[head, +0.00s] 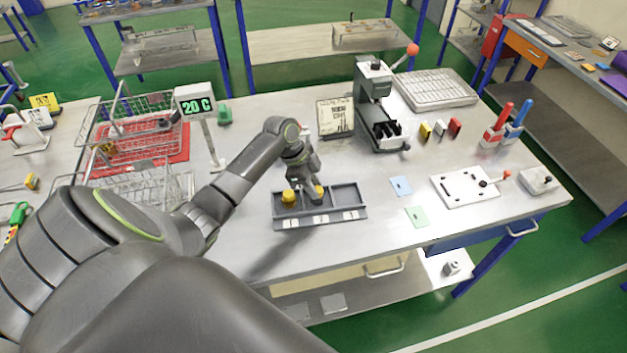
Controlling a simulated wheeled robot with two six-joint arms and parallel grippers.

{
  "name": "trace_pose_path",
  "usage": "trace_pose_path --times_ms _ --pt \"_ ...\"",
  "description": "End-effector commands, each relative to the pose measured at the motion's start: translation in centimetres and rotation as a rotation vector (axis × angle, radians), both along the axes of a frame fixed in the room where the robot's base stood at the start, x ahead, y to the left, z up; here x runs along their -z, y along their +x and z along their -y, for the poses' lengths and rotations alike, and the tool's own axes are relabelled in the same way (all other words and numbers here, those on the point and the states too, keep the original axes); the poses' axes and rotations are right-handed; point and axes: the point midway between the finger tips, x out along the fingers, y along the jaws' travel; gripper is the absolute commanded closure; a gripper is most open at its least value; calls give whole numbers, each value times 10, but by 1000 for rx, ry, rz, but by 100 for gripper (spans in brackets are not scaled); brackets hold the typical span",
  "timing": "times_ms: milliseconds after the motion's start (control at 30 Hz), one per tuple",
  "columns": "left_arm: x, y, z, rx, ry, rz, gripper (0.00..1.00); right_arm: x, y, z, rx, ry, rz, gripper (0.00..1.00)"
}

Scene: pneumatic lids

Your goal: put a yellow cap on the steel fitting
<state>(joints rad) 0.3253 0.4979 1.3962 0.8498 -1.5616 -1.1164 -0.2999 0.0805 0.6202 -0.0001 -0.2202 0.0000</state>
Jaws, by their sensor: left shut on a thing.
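My left gripper (318,193) reaches down into a dark grey compartment tray (346,197) in the middle of the bench. It is shut on a yellow cap (321,188), partly hidden by the fingers. The gripper is low over the tray; I cannot tell whether the cap touches its floor. Another yellow piece (289,197) stands in the left compartment. I cannot clearly pick out the steel fitting; a small grey block with a knob (540,179) sits at the bench's right end. My right gripper is not in view.
Wire baskets (140,185) and a 20 C display (194,105) stand left. A dark press (374,100) stands behind the tray. A white plate with a red-knobbed lever (465,187) and red and blue tools (507,124) are right. Blue and green cards lie between.

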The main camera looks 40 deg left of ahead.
Motion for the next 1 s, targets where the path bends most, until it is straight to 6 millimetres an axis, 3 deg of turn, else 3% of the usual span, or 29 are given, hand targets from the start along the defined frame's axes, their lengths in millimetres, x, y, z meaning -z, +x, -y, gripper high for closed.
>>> trace_pose_path --times_ms 467,500,600,667,867,1000 --pt "5 0 0 0 0 -1 94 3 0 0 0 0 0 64" --pt "5 0 0 0 0 -1 68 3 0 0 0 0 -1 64" --pt "5 0 0 0 0 -1 55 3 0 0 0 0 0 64" --pt "5 0 0 0 0 -1 48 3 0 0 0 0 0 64" --pt "5 0 0 0 0 0 47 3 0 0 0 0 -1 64" --pt "5 0 0 0 0 0 30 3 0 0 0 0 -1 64"
